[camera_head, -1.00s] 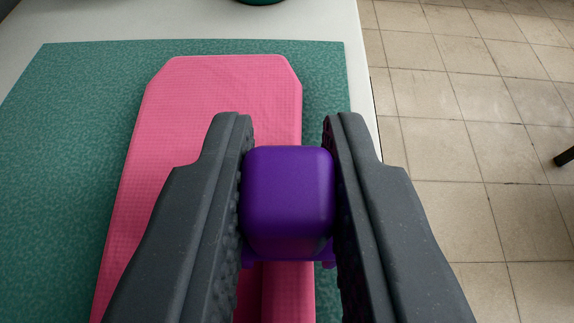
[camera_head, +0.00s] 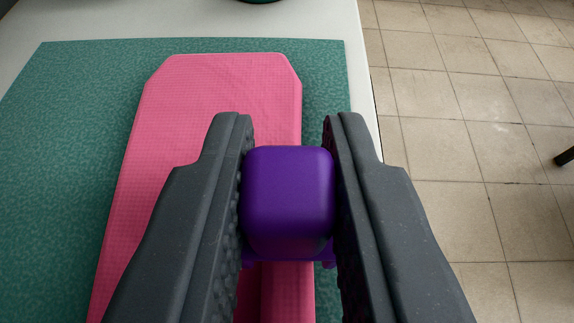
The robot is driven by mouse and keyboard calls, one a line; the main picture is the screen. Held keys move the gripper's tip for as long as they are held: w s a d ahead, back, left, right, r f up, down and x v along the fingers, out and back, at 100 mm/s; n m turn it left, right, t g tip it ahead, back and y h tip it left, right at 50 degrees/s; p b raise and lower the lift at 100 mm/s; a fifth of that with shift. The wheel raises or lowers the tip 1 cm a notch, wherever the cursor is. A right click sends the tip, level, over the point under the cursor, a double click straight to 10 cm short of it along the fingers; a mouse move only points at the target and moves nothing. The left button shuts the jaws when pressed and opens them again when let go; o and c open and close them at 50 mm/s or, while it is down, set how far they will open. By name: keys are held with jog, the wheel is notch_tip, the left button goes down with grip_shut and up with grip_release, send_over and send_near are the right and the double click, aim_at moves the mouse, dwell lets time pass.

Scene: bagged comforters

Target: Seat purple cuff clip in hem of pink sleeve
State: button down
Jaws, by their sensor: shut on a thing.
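The purple cuff clip (camera_head: 288,202) is a rounded block held between the two dark grey fingers of my gripper (camera_head: 288,190). My gripper is shut on it. Small purple parts show at its lower edge. The pink sleeve (camera_head: 222,105) lies flat on the green mat, with its cut-cornered end toward the top of the picture. The clip and fingers are in front of the sleeve's right part and hide some of it. A raised pink strip shows below the clip. I cannot tell whether the clip touches the sleeve.
The green mat (camera_head: 70,170) lies on a pale table (camera_head: 150,20). The table's right edge runs close to the mat, with the tiled floor (camera_head: 470,130) beyond.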

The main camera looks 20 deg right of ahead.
jog(key=shift+f+b, duration=0.45)
jog(key=shift+f, duration=0.65)
dwell(0.6)
jog(key=c, duration=0.6)
grip_release()
jog(key=shift+s, duration=0.1)
jog(key=shift+s+a+r+p, duration=0.25)
jog(key=shift+s+r+p, duration=0.25)
jog(key=shift+s+r, duration=0.2)
jog(key=shift+s+a+r+p, duration=0.2)
jog(key=shift+s+r+p, duration=0.35)
jog(key=shift+s+r, duration=0.15)
jog(key=shift+s+a+r+p, duration=0.25)
jog(key=shift+s+r+p, duration=0.3)
jog(key=shift+s, duration=0.2)
jog(key=shift+r, duration=0.1)
